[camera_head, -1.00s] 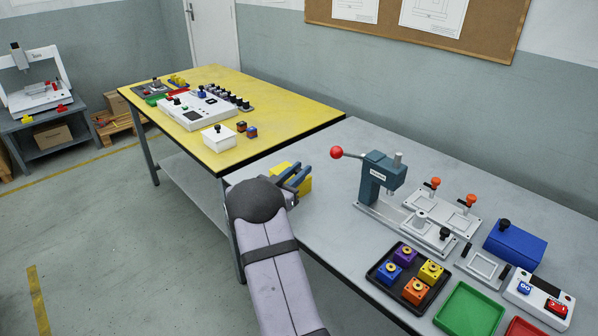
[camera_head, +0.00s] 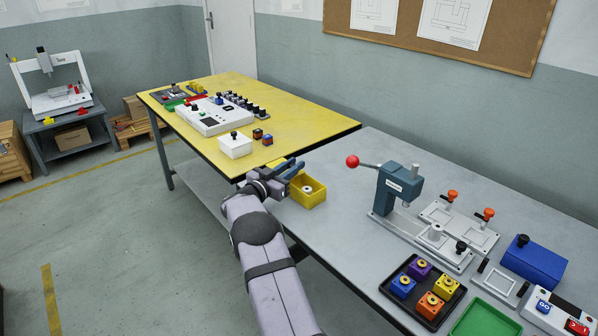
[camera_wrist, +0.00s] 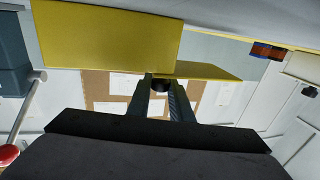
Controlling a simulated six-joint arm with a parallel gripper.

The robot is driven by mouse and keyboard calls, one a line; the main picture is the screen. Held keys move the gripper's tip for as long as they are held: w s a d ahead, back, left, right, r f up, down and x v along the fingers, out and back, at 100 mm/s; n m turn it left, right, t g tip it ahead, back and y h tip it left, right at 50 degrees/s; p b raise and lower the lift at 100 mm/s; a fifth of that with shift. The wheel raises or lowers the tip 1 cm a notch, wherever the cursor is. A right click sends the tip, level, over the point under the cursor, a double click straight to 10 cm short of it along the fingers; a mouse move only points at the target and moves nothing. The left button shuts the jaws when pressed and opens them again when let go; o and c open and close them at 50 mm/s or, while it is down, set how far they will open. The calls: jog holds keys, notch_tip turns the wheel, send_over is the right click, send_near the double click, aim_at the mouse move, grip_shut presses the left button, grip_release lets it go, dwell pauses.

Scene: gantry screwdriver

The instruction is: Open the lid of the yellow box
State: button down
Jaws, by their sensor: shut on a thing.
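The yellow box (camera_head: 309,202) stands on the grey table in the head view. Its top is open and a pale ring-shaped thing (camera_head: 307,189) shows inside. My gripper (camera_head: 294,170) is just behind and left of the opening. A yellow piece, the lid (camera_head: 276,166), shows by the fingers, partly hidden by them. In the wrist view my gripper (camera_wrist: 163,88) is shut on a small black knob (camera_wrist: 161,84) at the lid. A large yellow panel (camera_wrist: 107,38) fills the upper left there; I cannot tell whether it is lid or box. Whether the lid touches the box is unclear.
A teal press (camera_head: 392,192) with a red-ended lever stands right of the box. A black tray (camera_head: 401,308) with several coloured blocks is nearer. The yellow table (camera_head: 300,115), with a white box (camera_head: 236,147), lies behind left. Grey tabletop between box and press is clear.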

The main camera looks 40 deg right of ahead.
jog(key=shift+w, duration=0.25)
jog(key=c, duration=1.6)
grip_release()
jog(key=shift+o, duration=0.2)
jog(key=shift+v, duration=3.65)
